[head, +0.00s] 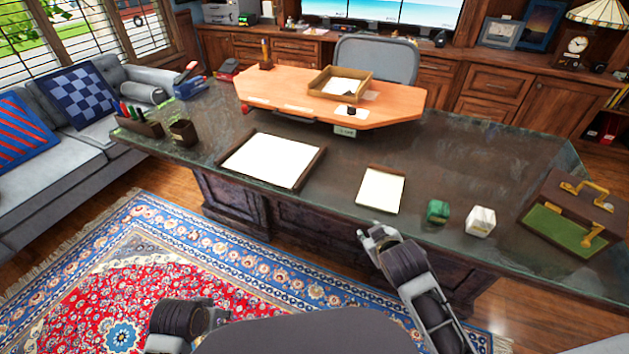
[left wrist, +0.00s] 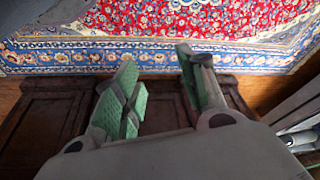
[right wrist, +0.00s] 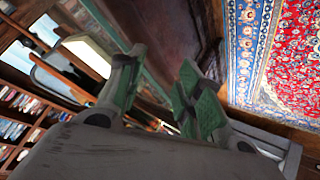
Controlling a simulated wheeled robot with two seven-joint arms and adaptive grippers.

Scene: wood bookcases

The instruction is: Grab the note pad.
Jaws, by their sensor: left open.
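A small cream note pad (head: 381,190) with a brown top strip lies flat near the front edge of the dark desk (head: 330,205). A larger white pad (head: 272,160) with brown side strips lies to its left. My right gripper (head: 372,234) is below and just in front of the small pad, apart from it. Its fingers are spread and empty in the right wrist view (right wrist: 158,88). My left arm is low over the rug; in the left wrist view its gripper (left wrist: 162,85) is open and empty, with the rug and dark wood beyond.
A brown case (head: 575,215) stands at the desk's right end. Pen holders (head: 140,125) are at the left. Bare desk lies between the two pads.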

